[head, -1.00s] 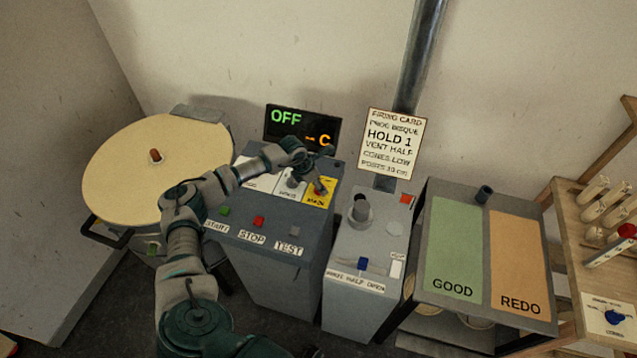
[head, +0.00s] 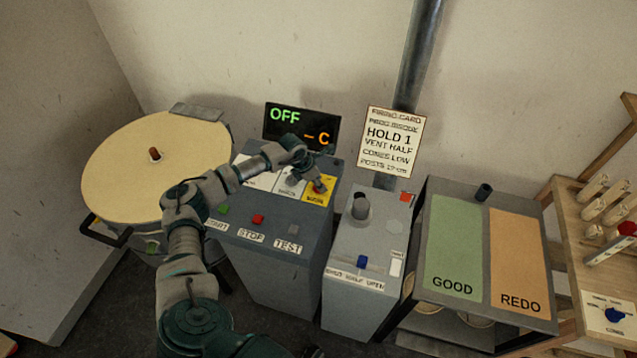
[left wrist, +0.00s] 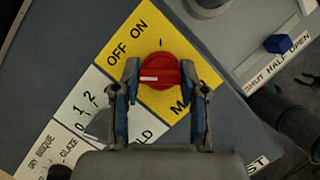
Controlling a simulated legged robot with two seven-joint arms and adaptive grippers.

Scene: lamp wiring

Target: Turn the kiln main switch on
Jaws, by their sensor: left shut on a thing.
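The kiln main switch is a red round knob (left wrist: 160,72) on a yellow plate (left wrist: 178,40) marked OFF and ON. Its white pointer mark lies on the knob's left side in the left wrist view. My left gripper (left wrist: 159,80) is shut on the knob, one finger on each side. In the head view my left gripper (head: 318,181) reaches down to the yellow plate (head: 327,184) on the grey control box and hides most of the knob. The display (head: 300,127) behind reads OFF in green. My right gripper is not in view.
Beside the yellow plate is a white selector plate (left wrist: 88,100). START, STOP and TEST buttons sit on the box front, with STOP red (head: 258,219). The round kiln lid (head: 130,190) is left; a vent box with a blue knob (head: 362,262) is right.

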